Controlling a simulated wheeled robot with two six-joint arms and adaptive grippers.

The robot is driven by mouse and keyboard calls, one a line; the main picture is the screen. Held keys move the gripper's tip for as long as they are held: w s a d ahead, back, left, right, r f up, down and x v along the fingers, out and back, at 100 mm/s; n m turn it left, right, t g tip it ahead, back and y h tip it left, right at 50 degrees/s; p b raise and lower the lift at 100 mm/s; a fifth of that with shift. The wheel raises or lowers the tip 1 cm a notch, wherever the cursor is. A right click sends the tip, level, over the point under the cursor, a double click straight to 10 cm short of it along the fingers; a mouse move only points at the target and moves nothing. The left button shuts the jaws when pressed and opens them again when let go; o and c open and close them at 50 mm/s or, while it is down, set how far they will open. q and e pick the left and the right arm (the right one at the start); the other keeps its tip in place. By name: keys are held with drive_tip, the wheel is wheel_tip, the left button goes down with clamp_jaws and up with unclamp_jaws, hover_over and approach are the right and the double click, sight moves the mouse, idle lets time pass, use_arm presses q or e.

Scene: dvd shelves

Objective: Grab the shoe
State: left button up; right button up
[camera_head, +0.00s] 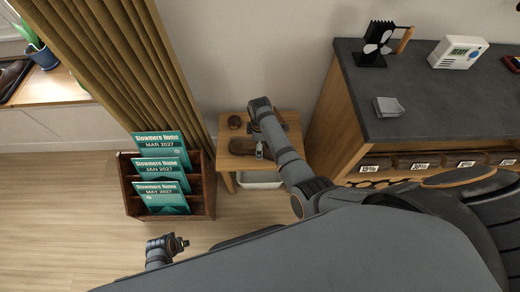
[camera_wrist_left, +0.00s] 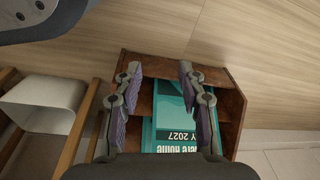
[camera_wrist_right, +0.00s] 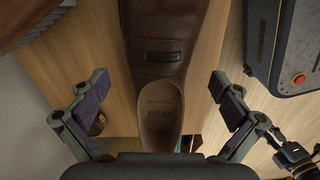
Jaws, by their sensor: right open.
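A brown leather shoe (camera_wrist_right: 165,50) lies on a small wooden table; in the head view it shows as a dark brown shape (camera_head: 240,146), partly covered by my right arm. My right gripper (camera_wrist_right: 159,82) is open above the table, with one finger on each side of the shoe and clear gaps to both. The shoe's opening faces the gripper's base. My left gripper (camera_wrist_left: 159,70) is open and empty above the magazine rack; it shows low in the head view (camera_head: 180,243). Another dark shoe (camera_head: 12,78) is on the windowsill at far left, cut by the frame edge.
The wooden rack (camera_head: 127,187) holds teal magazines (camera_head: 160,168). A round brown object (camera_head: 235,121) is on the small table (camera_head: 228,161), with a white bin (camera_head: 262,180) below. A dark-topped cabinet (camera_head: 440,105) stands to the right. Floor at left is clear.

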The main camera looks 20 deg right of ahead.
wheel_tip(320, 180, down, 2)
use_arm(q)
drive_tip(key=shift+w+d+r, duration=0.2)
drive_tip(key=shift+w+r, duration=0.05)
drive_tip(key=shift+r, duration=0.4)
drive_tip(key=shift+w+d+r, duration=0.2)
drive_tip(key=shift+w+r, duration=0.05)
drive_tip(key=shift+r, duration=0.35)
use_arm(e)
drive_tip(key=shift+s, duration=0.1)
drive_tip(key=c, duration=1.7)
